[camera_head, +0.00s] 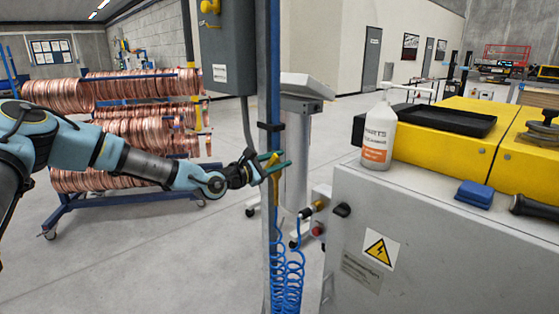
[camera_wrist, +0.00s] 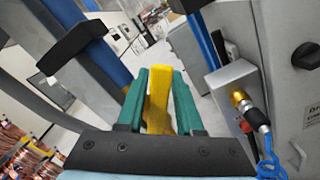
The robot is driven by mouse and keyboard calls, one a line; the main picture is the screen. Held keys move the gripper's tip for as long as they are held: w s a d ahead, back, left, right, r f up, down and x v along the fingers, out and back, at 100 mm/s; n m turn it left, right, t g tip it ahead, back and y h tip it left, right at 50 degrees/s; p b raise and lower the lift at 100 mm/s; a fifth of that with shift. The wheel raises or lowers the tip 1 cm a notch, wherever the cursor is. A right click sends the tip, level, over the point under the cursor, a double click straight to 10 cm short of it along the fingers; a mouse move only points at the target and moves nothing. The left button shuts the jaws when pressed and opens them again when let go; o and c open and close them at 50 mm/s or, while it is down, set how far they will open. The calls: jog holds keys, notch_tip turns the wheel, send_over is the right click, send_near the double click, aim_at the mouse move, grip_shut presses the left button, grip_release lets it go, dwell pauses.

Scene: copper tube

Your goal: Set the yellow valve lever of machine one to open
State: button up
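The yellow valve lever (camera_head: 276,192) is on the blue pipe at the grey post, in the middle of the head view. It hangs roughly downward there. In the wrist view, the yellow lever (camera_wrist: 158,102) stands between the two green fingers of my gripper (camera_wrist: 160,100). In the head view, my gripper (camera_head: 274,165) reaches the post from the left, with its green fingers around the lever's upper part. The fingers are apart with the lever between them, very close on both sides. Whether they press on it I cannot tell. The valve body is mostly hidden.
A grey electrical box (camera_head: 227,45) hangs on the post above my gripper. Blue coiled hoses (camera_head: 287,270) hang below. A grey cabinet (camera_head: 430,250) with a white bottle (camera_head: 379,135) on it stands right. A rack of copper coils (camera_head: 140,130) stands behind my arm.

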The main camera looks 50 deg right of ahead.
jog(key=shift+o, duration=0.5)
jog(key=shift+w+r, duration=0.1)
jog(key=shift+r, duration=0.05)
